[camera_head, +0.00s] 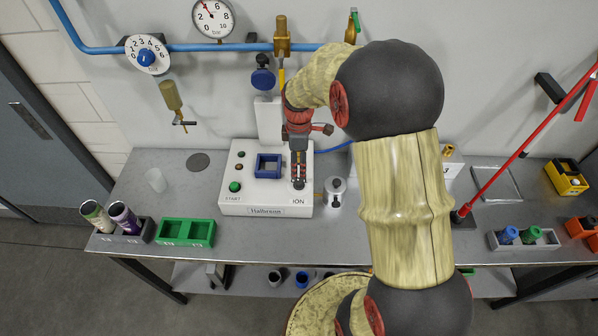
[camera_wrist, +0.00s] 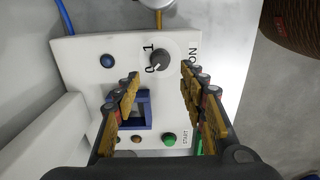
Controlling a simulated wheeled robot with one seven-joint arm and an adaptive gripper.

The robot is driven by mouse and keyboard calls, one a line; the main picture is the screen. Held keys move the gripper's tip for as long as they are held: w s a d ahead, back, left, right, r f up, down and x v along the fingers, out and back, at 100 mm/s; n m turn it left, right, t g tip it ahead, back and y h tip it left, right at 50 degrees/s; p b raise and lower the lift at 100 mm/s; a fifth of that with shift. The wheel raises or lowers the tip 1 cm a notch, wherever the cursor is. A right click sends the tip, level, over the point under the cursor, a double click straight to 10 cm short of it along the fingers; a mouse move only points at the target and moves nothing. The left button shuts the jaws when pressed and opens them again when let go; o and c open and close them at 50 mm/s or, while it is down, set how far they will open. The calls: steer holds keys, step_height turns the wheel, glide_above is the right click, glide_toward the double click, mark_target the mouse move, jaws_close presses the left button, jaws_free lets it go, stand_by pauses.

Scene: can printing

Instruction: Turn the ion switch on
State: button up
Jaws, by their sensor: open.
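The ion switch is a grey round knob (camera_wrist: 162,59) on the white machine (camera_head: 240,202), beside the marks 0 and 1 and the letters ON. I cannot tell surely which mark its pointer faces. In the head view the switch is hidden behind my gripper (camera_head: 299,182), just above the ION label (camera_head: 298,201). My gripper also shows in the wrist view (camera_wrist: 160,74), open and empty, pointing down at the machine. In that view the knob appears just beyond the fingertips, between their two lines. Contact is not visible.
The machine also has a blue square holder (camera_head: 268,166), a green START button (camera_head: 235,187) and smaller buttons. A small metal canister (camera_head: 335,191) stands close to its right side. A green tray (camera_head: 185,233) and cans in a holder (camera_head: 122,238) are at left.

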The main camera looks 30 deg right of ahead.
mark_target(299, 181)
step_height(299, 181, down, 8)
steer(key=shift+r, duration=0.2)
stand_by(0.3)
jaws_close()
stand_by(0.4)
